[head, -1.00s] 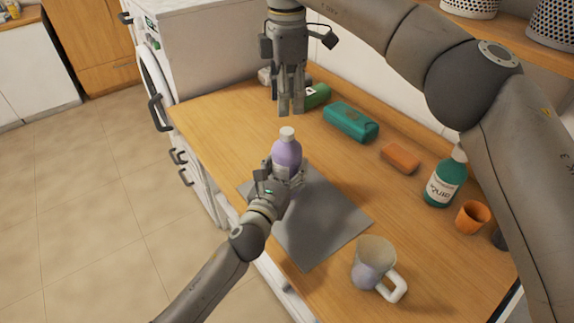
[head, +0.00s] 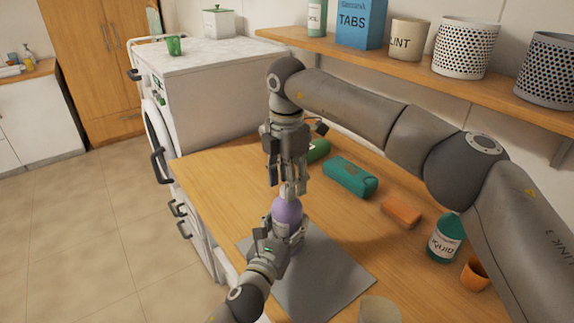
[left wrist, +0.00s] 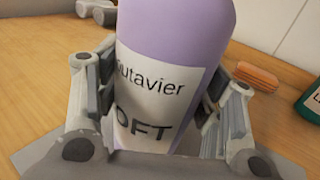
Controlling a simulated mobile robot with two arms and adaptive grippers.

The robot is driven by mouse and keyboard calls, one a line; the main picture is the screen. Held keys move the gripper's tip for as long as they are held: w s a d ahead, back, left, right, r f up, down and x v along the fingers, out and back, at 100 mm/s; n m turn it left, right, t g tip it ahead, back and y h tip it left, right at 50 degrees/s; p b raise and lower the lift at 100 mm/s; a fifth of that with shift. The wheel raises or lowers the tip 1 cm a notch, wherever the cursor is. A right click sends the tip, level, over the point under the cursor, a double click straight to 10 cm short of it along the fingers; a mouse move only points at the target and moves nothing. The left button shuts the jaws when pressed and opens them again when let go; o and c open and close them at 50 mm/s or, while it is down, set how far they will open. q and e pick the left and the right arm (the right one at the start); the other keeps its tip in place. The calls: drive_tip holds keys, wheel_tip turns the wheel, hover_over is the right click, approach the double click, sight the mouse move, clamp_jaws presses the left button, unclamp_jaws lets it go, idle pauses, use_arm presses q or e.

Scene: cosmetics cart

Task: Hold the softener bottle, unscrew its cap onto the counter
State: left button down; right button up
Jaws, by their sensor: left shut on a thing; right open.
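The purple softener bottle (head: 287,212) stands upright on the grey mat (head: 335,278) on the wooden counter. My left gripper (head: 281,236) is shut on its body; the left wrist view shows the fingers on both sides of the bottle (left wrist: 185,40) and its white label. My right gripper (head: 290,190) points straight down over the bottle's top, with its open fingers around the pale cap (head: 289,189). The fingers partly hide the cap, and I cannot tell whether they touch it.
A green bottle (head: 318,150), a teal case (head: 350,177), an orange block (head: 401,212), a teal soap bottle (head: 446,238) and an orange cup (head: 475,274) stand to the right. A shelf (head: 400,63) hangs above.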

drive_tip(key=shift+f, duration=0.65)
